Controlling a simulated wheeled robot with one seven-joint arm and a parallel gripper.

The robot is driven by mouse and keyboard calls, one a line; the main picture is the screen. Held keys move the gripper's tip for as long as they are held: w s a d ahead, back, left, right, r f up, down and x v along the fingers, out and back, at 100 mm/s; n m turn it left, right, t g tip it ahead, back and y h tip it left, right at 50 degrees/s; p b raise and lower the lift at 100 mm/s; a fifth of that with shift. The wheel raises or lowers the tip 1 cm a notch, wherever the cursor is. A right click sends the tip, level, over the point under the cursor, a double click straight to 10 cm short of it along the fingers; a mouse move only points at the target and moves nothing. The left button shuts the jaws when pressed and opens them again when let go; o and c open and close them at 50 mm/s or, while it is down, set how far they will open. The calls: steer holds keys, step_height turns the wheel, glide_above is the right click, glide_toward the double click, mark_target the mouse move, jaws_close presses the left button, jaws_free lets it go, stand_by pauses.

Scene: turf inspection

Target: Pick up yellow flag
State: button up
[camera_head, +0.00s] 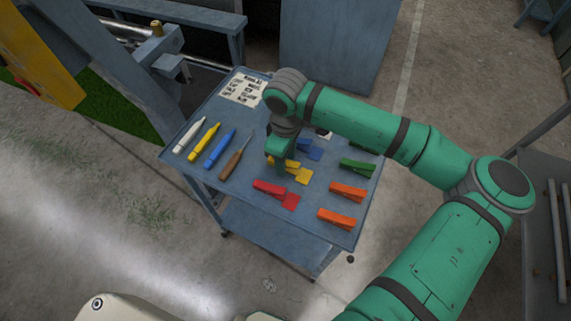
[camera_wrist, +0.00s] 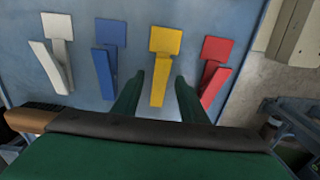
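The yellow flag (camera_head: 291,168) lies on the blue cart top in the head view, partly hidden by my gripper (camera_head: 280,163). In the wrist view the yellow flag (camera_wrist: 162,65) shows a square plate at the top and a long narrow body below. My gripper (camera_wrist: 157,92) is open in the wrist view, with one green finger on each side of the yellow body. The fingers look apart from the body, with nothing held. I cannot tell the height of the fingertips above the cart.
A red flag (camera_head: 275,191) and a blue flag (camera_head: 309,149) lie close on either side. Green (camera_head: 357,167) and orange clips (camera_head: 348,191) lie to the right. Several markers and a wooden-handled tool (camera_head: 235,160) lie left. A printed sheet (camera_head: 244,89) is at the cart's back.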

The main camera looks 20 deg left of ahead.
steer(key=c, duration=0.9)
steer(key=shift+r, duration=0.1)
steer(key=shift+c, duration=0.2)
